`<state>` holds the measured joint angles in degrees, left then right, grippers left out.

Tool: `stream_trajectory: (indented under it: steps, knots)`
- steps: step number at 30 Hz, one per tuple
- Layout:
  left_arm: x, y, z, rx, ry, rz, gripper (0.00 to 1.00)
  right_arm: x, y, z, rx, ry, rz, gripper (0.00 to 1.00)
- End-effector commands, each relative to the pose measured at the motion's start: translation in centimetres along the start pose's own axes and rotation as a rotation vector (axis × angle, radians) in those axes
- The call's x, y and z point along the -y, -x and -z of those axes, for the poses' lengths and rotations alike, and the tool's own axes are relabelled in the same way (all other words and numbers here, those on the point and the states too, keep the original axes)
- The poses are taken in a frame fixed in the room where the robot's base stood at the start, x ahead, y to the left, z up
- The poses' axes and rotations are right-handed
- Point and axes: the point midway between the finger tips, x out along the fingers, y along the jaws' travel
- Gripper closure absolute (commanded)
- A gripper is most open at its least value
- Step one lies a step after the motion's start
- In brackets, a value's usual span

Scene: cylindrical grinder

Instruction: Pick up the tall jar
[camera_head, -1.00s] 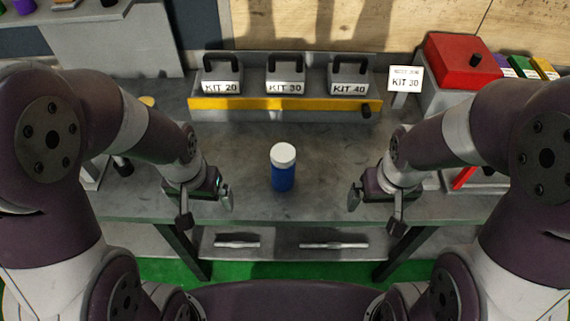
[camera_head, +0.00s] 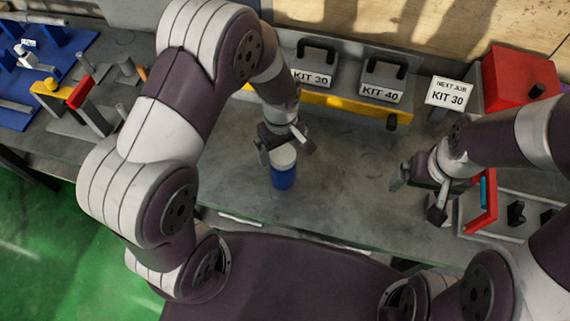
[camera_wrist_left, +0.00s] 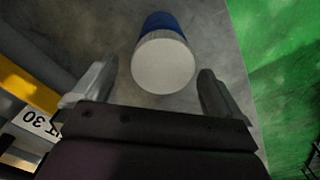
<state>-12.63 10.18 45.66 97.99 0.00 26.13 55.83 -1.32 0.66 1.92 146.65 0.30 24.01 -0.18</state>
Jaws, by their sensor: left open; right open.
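The tall jar (camera_head: 283,172) has a blue body and a white lid and stands upright on the grey table. My left gripper (camera_head: 286,148) is open at the jar's top, and its fingers partly cover the lid in the head view. In the left wrist view, the jar (camera_wrist_left: 164,60) lies ahead of and between the two open fingers of the left gripper (camera_wrist_left: 150,92). I cannot tell whether a finger touches it. My right gripper (camera_head: 418,189) is open and empty over the table to the right of the jar.
Labelled kit boxes (camera_head: 383,82) stand behind a yellow-fronted rack (camera_head: 350,108) at the back. A tray with a red edge (camera_head: 482,205) is right of my right gripper. The table between is clear.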

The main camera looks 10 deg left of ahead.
Motion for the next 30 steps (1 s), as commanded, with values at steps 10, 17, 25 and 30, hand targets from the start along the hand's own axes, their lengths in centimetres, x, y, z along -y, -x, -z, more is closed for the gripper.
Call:
stream_trajectory:
  steps: [10, 17, 25, 30]
  knots:
    - [-0.5, -4.9, -0.6, 0.001, -0.001, 0.0, 0.0, 0.0, 1.4, 0.2, 0.0, 0.0, 0.0, 0.0]
    - [-0.5, -5.0, -0.6, 0.0, -0.001, 0.0, 0.16, 0.0, 1.4, 0.1, 0.0, 0.0, 0.0, 0.0]
    - [-0.5, -4.9, -0.5, 0.0, -0.001, -0.001, 0.64, 0.0, 1.4, 0.1, 0.0, 0.0, 0.0, 0.0]
    - [-0.5, -4.8, -0.5, 0.0, -0.001, -0.001, 0.64, 0.0, 1.3, 0.1, 0.0, 0.0, 0.0, 0.0]
